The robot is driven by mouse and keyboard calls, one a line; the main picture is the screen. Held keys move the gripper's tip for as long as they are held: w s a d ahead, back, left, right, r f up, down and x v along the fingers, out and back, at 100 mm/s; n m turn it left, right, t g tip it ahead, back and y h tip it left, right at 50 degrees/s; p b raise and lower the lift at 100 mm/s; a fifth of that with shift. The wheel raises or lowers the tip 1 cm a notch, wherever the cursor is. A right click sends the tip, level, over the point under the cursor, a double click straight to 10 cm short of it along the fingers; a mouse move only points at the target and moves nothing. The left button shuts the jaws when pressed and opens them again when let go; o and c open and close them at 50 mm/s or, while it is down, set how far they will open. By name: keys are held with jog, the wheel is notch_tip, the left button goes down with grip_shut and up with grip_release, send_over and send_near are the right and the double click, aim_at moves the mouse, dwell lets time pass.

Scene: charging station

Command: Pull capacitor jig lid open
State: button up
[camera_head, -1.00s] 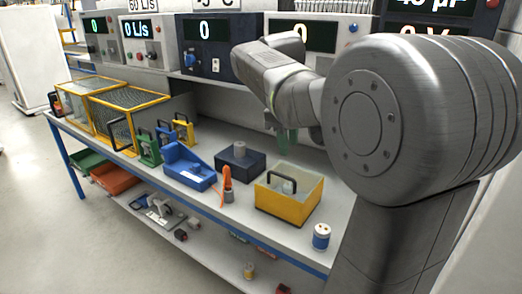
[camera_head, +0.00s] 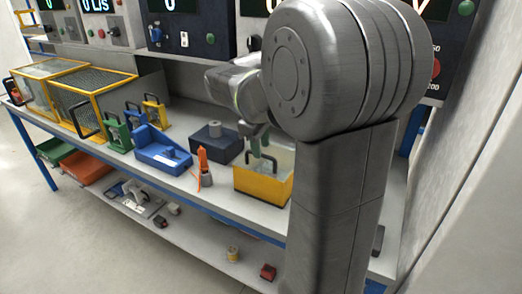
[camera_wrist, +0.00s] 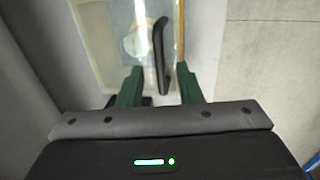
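The capacitor jig appears to be the yellow box (camera_head: 262,186) with a clear lid (camera_head: 283,155) at the bench's front edge. Its lid lies flat and looks closed. A black bar handle (camera_wrist: 159,50) stands on the lid along one side. My gripper (camera_head: 257,150) points down just above the lid at the handle. In the wrist view, its green fingers (camera_wrist: 158,68) are apart, with the handle's near end between them. I cannot see either finger touching the handle. A round pale part shows dimly through the lid.
A dark block with a grey cylinder (camera_head: 216,143), an orange-handled tool (camera_head: 203,165) and a blue fixture (camera_head: 160,152) stand left of the box. Yellow-framed cages (camera_head: 90,95) are farther left. Instrument panels (camera_head: 190,32) line the back. The floor in front is clear.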

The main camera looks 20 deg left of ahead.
jog(key=shift+w+f, duration=0.15)
jog(key=shift+f, duration=0.6)
grip_shut()
jog(key=shift+r, duration=0.15)
